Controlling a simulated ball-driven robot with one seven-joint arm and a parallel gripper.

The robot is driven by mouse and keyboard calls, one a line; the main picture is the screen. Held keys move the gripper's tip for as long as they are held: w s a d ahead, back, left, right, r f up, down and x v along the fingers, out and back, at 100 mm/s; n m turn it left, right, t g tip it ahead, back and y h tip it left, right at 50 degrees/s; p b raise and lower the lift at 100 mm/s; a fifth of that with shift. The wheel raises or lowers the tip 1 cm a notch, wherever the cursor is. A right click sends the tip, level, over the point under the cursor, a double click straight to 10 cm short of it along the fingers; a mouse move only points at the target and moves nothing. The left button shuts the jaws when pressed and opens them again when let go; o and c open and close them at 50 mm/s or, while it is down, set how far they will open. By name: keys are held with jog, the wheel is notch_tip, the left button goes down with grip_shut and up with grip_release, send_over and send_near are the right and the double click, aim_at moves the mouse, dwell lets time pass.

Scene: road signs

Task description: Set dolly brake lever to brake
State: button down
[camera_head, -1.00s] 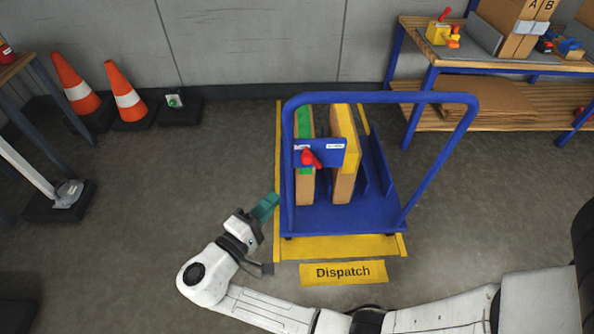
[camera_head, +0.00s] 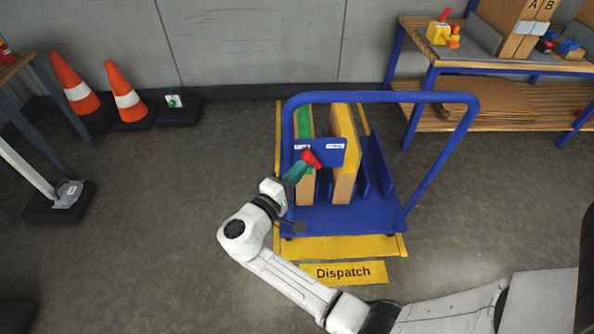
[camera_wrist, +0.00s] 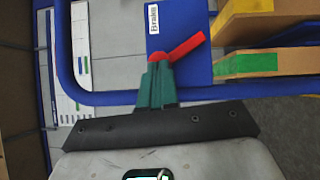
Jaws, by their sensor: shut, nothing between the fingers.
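The dolly's brake lever (camera_head: 312,159) is red and sits on a blue panel (camera_head: 327,149) below the dolly's push handle. Its arm slants down to the right, away from the left label. In the wrist view the lever (camera_wrist: 186,47) slants up and right from a red hub, and the white label (camera_wrist: 154,18) reads "Brake". My gripper (camera_head: 299,169) has its green fingers shut and empty, just left of and below the lever. In the wrist view the fingertips (camera_wrist: 157,72) overlap the hub's lower edge; I cannot tell whether they touch it.
The blue dolly (camera_head: 360,213) carries upright boxes (camera_head: 345,160) behind the panel. Its push handle (camera_head: 380,98) arches over the panel. A yellow "Dispatch" floor sign (camera_head: 343,272) lies in front. Orange cones (camera_head: 127,93) stand at the back left. Floor left of the dolly is clear.

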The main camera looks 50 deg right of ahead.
jog(key=shift+s+d+r+m+y+p, duration=0.15)
jog(key=shift+s+r+m+y+p, duration=0.1)
jog(key=shift+r+m+y+p, duration=0.2)
dwell(0.3)
jog(key=s+d+m+y+p, duration=0.1)
jog(key=s+d+r+m+t+y+p, duration=0.1)
jog(key=m+y, duration=0.1)
jog(key=s+d+m+y+p, duration=0.1)
jog(key=s+m+p, duration=0.1)
jog(key=shift+d+r+m+y, duration=0.1)
jog(key=shift+r+m+y, duration=0.15)
jog(key=shift+r, duration=0.15)
jog(key=shift+r+p, duration=0.8)
jog(key=shift+r, duration=0.05)
